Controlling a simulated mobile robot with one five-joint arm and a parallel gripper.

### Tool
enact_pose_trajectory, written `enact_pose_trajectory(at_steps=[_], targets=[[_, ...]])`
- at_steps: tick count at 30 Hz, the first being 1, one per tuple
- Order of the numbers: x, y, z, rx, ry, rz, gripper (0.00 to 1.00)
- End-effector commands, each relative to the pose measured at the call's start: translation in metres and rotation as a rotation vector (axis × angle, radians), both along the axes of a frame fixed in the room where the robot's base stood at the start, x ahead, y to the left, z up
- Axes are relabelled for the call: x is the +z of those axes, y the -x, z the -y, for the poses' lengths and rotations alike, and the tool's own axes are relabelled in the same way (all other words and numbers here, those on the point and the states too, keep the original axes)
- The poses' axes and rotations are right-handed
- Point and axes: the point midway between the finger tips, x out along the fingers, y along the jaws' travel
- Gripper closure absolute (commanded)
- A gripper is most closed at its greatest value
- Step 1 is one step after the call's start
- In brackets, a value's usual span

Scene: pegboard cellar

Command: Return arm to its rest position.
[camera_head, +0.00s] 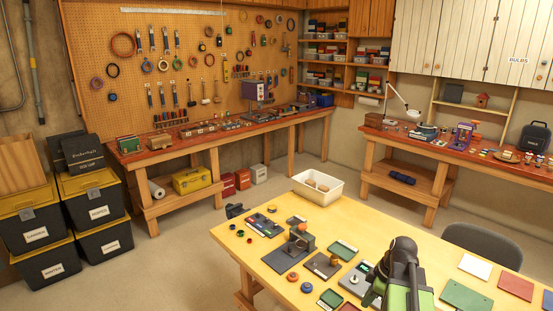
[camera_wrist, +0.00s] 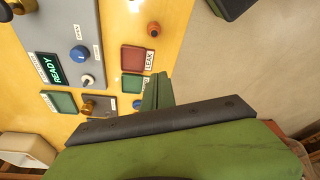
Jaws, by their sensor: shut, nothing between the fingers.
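My arm, black and green, stands over the near side of the yellow worktable (camera_head: 330,228) in the head view. In the wrist view my gripper (camera_wrist: 157,92) shows as narrow green fingers beyond a dark bar and a broad green body. The fingers are together and hold nothing. They are over or close to the table; the exact height is unclear. In the head view the arm hides part of the table, and I cannot make out the fingertips there.
A grey panel with a lit READY display (camera_wrist: 50,69), a blue knob (camera_wrist: 79,53) and a red tray (camera_wrist: 133,58) lie near the gripper. A white bin (camera_head: 318,186) stands at the table's far edge. A dark chair (camera_head: 485,243) is at right. The floor beyond is open.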

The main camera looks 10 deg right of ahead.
Motion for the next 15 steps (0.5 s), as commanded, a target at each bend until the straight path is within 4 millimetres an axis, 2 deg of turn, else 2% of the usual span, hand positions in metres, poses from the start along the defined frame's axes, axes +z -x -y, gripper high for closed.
enact_pose_trajectory(at_steps=[1, 3, 6, 9, 12, 15], targets=[[-0.014, -0.014, -0.046, 0.059, 0.009, -0.015, 1.0], [-0.022, -0.025, -0.098, 0.088, 0.023, -0.043, 1.0], [-0.032, -0.03, -0.161, 0.074, 0.045, -0.085, 1.0], [-0.04, -0.028, -0.211, 0.009, 0.073, -0.125, 1.0], [-0.047, -0.021, -0.251, -0.117, 0.103, -0.164, 1.0], [-0.05, -0.015, -0.266, -0.294, 0.129, -0.192, 1.0]])
